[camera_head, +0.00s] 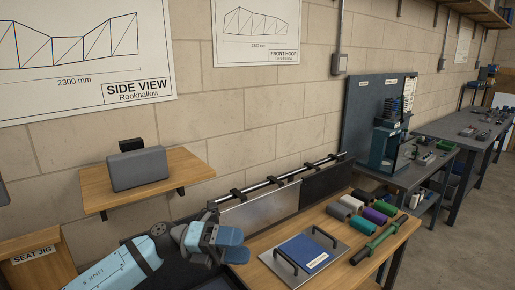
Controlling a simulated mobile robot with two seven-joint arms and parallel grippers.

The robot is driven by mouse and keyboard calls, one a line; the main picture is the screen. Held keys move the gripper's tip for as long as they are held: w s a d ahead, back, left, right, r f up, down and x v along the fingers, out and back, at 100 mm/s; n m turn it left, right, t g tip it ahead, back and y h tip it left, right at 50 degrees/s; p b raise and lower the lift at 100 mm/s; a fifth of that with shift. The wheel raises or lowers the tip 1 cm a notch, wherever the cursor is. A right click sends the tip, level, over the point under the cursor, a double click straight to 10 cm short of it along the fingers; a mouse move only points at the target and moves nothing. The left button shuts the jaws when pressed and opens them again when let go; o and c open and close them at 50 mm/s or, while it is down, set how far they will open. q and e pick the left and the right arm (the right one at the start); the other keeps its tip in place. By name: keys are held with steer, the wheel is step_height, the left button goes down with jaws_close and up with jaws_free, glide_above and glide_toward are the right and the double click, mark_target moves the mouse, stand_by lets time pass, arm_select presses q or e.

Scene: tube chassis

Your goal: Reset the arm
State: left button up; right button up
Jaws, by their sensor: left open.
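My left arm (115,272) comes in from the bottom left, light blue with dark joints. My left gripper (240,245) is at its end, pointing right, with two blue fingers apart and nothing seen between them. It is over or beside the left end of the wooden bench (262,274); its exact height above the bench is hard to tell. My right gripper is not in view.
A metal plate with a blue pad and two black handles (303,252) lies right of the gripper. Several coloured tube pieces (374,215) and a green bar (379,240) lie farther right. A metal panel (260,210) stands behind. A wall shelf (187,172) holds a grey box (138,170).

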arm_select(q)
steer(key=s+a+f+n+t+y+p, duration=0.1)
steer(key=s+a+f+n+t+y, duration=0.15)
steer(key=f+n+t, duration=0.7)
steer(key=s+a+f+n+t+y+p, duration=0.2)
steer(key=a+f+n+t+y, duration=0.25)
steer(key=n+t, duration=1.05)
steer(key=s+a+f+n+g+y, duration=0.4)
steer(key=s+f+n, duration=0.3)
steer(key=s+f, duration=0.2)
steer(key=s+a+f+n+g+y+p, duration=0.1)
steer(key=s+a+f+n+g+y, duration=0.3)
steer(key=s+f+n+g, duration=0.2)
steer(key=s+f+n, duration=0.2)
steer(key=s+f, duration=0.1)
steer(key=s, duration=0.1)
steer(key=shift+a+f, duration=0.15)
steer(key=shift+f, duration=0.2)
steer(key=shift+c, duration=0.5)
